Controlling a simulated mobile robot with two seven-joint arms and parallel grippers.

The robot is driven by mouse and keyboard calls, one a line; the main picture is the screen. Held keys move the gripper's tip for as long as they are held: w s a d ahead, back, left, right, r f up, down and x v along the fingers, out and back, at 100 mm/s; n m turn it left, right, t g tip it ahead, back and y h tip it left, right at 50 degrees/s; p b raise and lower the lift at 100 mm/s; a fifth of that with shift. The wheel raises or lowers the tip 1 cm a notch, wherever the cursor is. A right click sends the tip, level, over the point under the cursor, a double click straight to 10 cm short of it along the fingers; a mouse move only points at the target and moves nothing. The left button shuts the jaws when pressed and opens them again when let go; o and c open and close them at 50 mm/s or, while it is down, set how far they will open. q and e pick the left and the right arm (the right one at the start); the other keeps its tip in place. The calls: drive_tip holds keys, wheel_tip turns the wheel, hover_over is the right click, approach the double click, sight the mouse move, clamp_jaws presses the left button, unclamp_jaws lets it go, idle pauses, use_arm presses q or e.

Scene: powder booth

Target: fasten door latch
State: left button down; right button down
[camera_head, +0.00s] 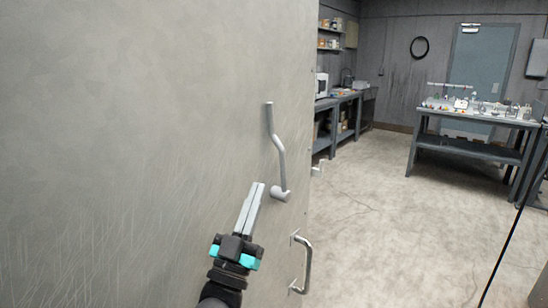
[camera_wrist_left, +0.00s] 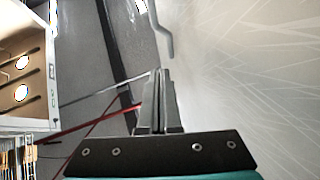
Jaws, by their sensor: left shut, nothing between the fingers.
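The grey metal door (camera_head: 150,120) fills the left half of the head view. The latch handle (camera_head: 276,150) is a cranked grey lever near the door's right edge, its long arm pointing up from a round pivot at the bottom. A part of it also shows at the top of the left wrist view (camera_wrist_left: 160,30). My left gripper (camera_head: 256,186) is shut and empty, just left of and below the lever, apparently apart from it; the same gripper shows in the left wrist view (camera_wrist_left: 158,72). My right gripper is not in view.
A D-shaped pull handle (camera_head: 306,262) sits lower on the door's edge. A small bracket (camera_head: 318,168) sticks out beyond the edge. Open floor (camera_head: 370,230) lies to the right, with a cluttered workbench (camera_head: 470,150) farther back.

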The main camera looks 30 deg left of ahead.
use_arm(q)
drive_tip(key=shift+w+a+r, duration=0.3)
drive_tip(key=shift+w+r, duration=0.35)
drive_tip(key=shift+w, duration=0.9)
drive_tip(key=shift+w+a+r, duration=0.35)
drive_tip(key=shift+w+r, duration=0.35)
drive_tip(key=shift+w, duration=0.85)
drive_tip(key=shift+w+a+r, duration=0.3)
drive_tip(key=shift+w+r, duration=0.35)
drive_tip(key=shift+w, duration=0.9)
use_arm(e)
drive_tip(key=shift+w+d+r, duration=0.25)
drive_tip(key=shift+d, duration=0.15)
use_arm(q)
drive_tip(key=shift+r+p, duration=0.1)
drive_tip(key=shift+p, duration=0.2)
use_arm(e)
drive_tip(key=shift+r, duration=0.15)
